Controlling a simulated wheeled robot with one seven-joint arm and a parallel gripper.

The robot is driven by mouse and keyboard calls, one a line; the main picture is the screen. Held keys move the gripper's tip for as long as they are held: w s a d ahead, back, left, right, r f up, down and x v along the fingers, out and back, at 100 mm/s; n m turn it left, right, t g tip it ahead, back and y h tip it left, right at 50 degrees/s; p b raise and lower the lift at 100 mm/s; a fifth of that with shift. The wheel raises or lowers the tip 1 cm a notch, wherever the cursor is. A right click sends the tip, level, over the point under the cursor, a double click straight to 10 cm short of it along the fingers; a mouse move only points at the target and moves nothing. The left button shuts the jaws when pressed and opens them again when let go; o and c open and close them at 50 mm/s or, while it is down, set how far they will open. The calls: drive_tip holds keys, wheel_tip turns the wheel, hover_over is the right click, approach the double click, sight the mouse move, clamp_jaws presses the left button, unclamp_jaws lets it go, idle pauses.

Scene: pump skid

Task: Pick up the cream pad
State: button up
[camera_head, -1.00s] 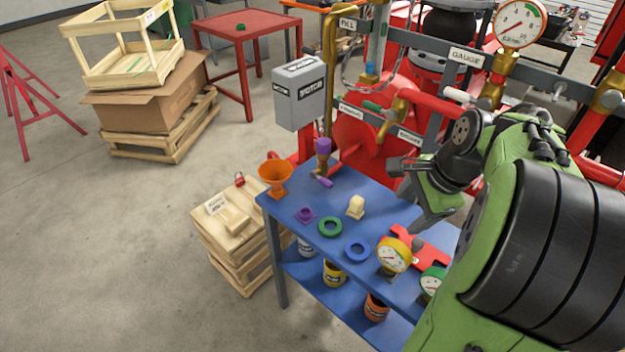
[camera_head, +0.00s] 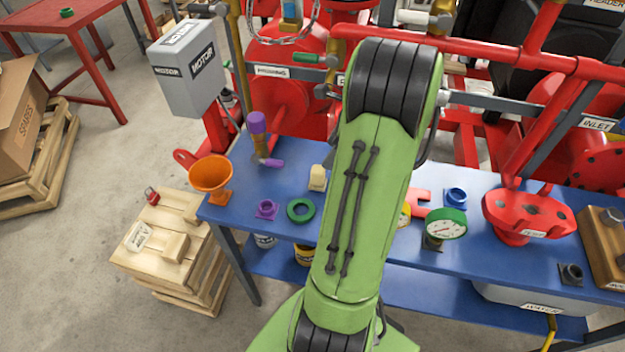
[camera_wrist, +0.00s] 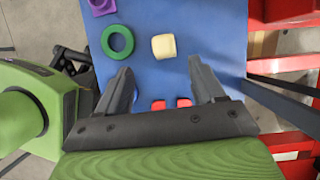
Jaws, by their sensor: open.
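The cream pad (camera_head: 318,178) stands on the blue table, just left of my raised green arm in the head view. In the wrist view the cream pad (camera_wrist: 164,47) lies on the blue surface ahead of the fingertips, roughly centred between them. My gripper (camera_wrist: 160,78) is open and empty, with its two dark fingers apart. The pad is clear of both fingers. In the head view my arm hides the gripper.
A green ring (camera_head: 301,210) and a purple piece (camera_head: 266,209) lie left of the pad. An orange funnel (camera_head: 211,177) stands at the table's left end. A purple-topped valve (camera_head: 259,135) stands behind. Green gauge (camera_head: 445,226) and red flange (camera_head: 527,213) are to the right.

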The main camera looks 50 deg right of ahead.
sight(315, 167)
drive_tip(key=b+x, duration=0.2)
drive_tip(key=x, duration=0.4)
drive_tip(key=shift+w, duration=0.1)
drive_tip(key=x, duration=0.2)
drive_tip(key=b+x, duration=0.2)
drive_tip(key=x, duration=0.1)
drive_tip(key=shift+w+d+f, duration=0.1)
drive_tip(key=shift+d+f, duration=0.15)
drive_tip(key=shift+f, duration=0.1)
drive_tip(key=shift+r, duration=0.1)
drive_tip(key=c, duration=1.1)
drive_tip(key=shift+o, duration=0.2)
drive_tip(key=shift+r, duration=0.6)
wheel_tip(315, 167, up, 3)
drive_tip(key=shift+f+p, duration=0.15)
drive_tip(key=shift+p, duration=0.75)
drive_tip(key=s+a, duration=0.3)
drive_tip(key=a, duration=0.5)
drive_tip(key=s+a+b, duration=0.1)
drive_tip(key=s+a, duration=0.3)
drive_tip(key=a, duration=0.4)
drive_tip(key=shift+a, duration=0.3)
